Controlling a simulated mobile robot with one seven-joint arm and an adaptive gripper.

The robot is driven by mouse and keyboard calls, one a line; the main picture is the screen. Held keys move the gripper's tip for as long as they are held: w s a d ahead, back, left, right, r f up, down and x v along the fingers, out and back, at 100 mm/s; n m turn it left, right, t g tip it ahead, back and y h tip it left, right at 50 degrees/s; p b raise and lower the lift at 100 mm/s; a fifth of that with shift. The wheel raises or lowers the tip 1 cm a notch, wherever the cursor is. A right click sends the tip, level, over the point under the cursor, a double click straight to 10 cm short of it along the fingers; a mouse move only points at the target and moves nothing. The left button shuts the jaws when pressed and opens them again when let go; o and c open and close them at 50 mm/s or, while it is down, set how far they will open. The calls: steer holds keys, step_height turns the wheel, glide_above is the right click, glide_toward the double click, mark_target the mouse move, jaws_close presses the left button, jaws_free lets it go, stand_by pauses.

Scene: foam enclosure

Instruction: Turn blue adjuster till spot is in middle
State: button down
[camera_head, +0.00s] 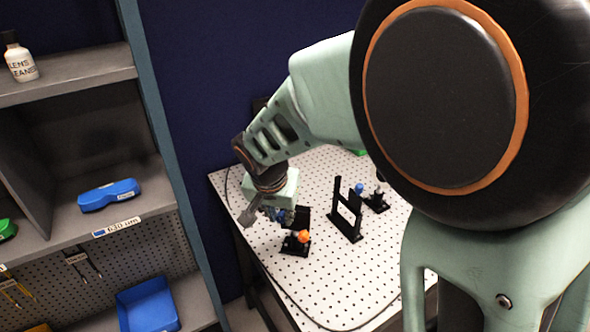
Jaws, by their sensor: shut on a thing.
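My gripper (275,210) reaches down from my arm to the left part of the perforated white table. It is shut on what looks like a blue adjuster (285,216) on a small black mount; the fingertips are mostly hidden. A second blue knob (359,188) is on a mount further right. A black upright frame (346,212) with a pale opening stands between. I cannot make out a light spot in this view.
The perforated table (335,280) has bare room in front of the mounts, with a dark cable along its left side. At left, a grey shelf (85,75) holds a white bottle (20,60), a blue case (108,194) and a blue bin (148,306).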

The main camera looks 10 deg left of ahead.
steer(key=h, duration=0.2)
steer(key=a+h, duration=0.1)
steer(key=h, duration=0.1)
steer(key=shift+w+f+n+g, duration=0.1)
steer(key=shift+n+g, duration=0.2)
steer(key=shift+n, duration=0.1)
steer(key=shift+w+a+f+n+h+b, duration=0.1)
steer(key=shift+a+f+n+h+b, duration=0.25)
steer(key=shift+h, duration=1.35)
steer(key=shift+s+a+f+n+h+b, duration=0.1)
steer(key=shift+n+h+b, duration=0.3)
steer(key=shift+h, duration=1.3)
steer(key=shift+w+a+f+n+h+b, duration=0.15)
steer(key=shift+n+h, duration=0.4)
steer(key=shift+h, duration=1.15)
steer(key=c, duration=1.8)
jaws_free()
steer(key=shift+o, duration=0.2)
steer(key=v, duration=0.7)
steer(key=shift+a, duration=0.25)
